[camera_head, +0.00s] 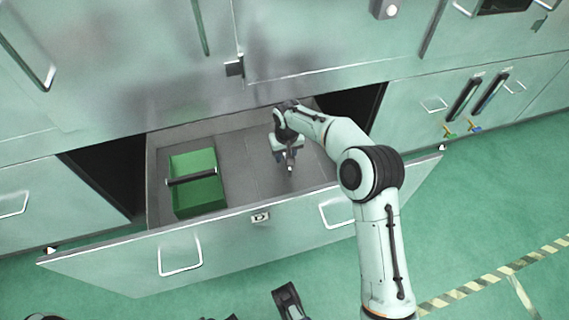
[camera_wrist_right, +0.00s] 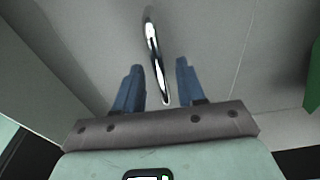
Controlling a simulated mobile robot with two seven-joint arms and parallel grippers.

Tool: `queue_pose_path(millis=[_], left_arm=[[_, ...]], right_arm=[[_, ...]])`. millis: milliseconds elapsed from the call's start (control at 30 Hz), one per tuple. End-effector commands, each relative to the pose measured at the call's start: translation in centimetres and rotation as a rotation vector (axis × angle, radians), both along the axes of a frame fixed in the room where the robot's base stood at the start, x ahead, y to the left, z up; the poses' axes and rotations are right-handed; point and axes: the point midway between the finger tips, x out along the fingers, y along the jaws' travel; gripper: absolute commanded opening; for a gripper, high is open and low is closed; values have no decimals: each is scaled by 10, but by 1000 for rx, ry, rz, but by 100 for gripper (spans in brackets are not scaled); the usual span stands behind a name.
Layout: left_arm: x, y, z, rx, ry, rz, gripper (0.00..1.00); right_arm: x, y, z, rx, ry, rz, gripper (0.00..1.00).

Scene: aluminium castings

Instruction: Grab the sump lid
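A thin, shiny, dark and silver curved piece, which looks like the sump lid seen nearly edge-on (camera_wrist_right: 154,55), stands out from between my right gripper's fingers in the right wrist view. In the head view only a small bit of it (camera_head: 291,168) shows by the fingertips. My right gripper (camera_head: 286,157) points down into the open drawer (camera_head: 240,145). In the right wrist view its two blue fingers (camera_wrist_right: 160,80) are apart, one on each side of the piece, with a visible gap to each.
A green box (camera_head: 182,203) with a dark bar across it sits in the drawer's left part; its edge shows in the right wrist view (camera_wrist_right: 314,80). The drawer front (camera_head: 245,235) and cabinet face (camera_head: 150,75) bound the space. The drawer floor between box and gripper is clear.

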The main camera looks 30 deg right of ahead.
Motion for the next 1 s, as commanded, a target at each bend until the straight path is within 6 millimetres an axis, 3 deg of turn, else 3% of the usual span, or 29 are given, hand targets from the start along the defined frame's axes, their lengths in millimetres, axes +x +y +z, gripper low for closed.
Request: queue_pose_path(millis=[100,333,400,467,1000], left_arm=[[6,3,-5,8,-16,7,43],[7,3,-4,9,-19,8,43],[7,3,-4,8,-18,8,43],[7,3,-4,9,-18,7,43],[6,3,-4,8,-17,6,43]], right_arm=[[2,-1,-17,-1,1,0,39],[3,-1,-17,0,-1,0,39],[3,-1,-17,0,-1,0,17],[3,-1,-17,0,-1,0,0],[3,-1,-17,0,-1,0,0]])
